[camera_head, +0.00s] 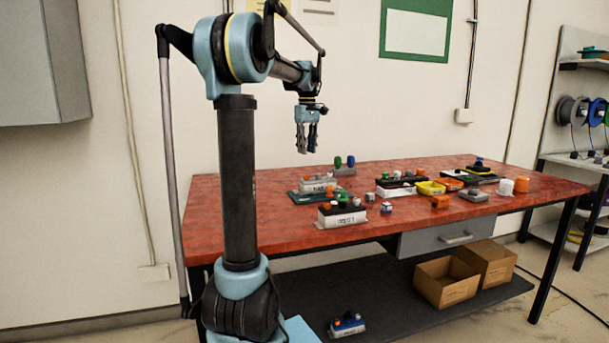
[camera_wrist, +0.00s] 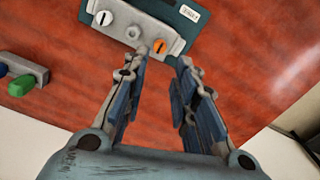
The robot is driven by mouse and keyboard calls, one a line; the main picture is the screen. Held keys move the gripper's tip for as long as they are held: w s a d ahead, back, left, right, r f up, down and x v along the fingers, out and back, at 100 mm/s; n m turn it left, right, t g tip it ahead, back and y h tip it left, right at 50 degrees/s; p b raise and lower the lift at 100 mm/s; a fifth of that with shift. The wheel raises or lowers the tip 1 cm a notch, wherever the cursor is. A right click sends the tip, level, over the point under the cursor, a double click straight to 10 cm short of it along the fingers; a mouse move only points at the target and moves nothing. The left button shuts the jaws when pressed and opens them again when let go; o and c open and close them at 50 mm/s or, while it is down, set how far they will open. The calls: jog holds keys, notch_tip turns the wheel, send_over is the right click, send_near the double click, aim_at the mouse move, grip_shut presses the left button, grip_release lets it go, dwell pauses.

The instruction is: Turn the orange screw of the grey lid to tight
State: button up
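The grey lid (camera_wrist: 122,32) lies on a dark teal base (camera_wrist: 183,14) with a white label, at the top of the wrist view. The orange screw (camera_wrist: 160,46) is at the lid's right end, with a dark slot running roughly up-down in the picture. A grey knob is in the middle and a whitish slotted screw (camera_wrist: 103,18) at the other end. In the head view the lid (camera_head: 318,185) is small on the red table. My gripper (camera_head: 306,149) is open and empty, pointing down above the table; in the wrist view its fingertips (camera_wrist: 162,58) straddle the area just below the orange screw, apart from it.
A grey block with green and blue knobs (camera_head: 344,171) stands behind. A white box with a black lid (camera_head: 341,216) is in front. A yellow bowl (camera_head: 430,188), an orange block (camera_head: 440,202) and several small parts lie to the right.

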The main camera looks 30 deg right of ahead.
aim_at(306, 175)
notch_tip(306, 175, down, 10)
jog(key=shift+f, duration=0.15)
dwell(0.3)
jog(key=shift+c, duration=0.6)
grip_shut()
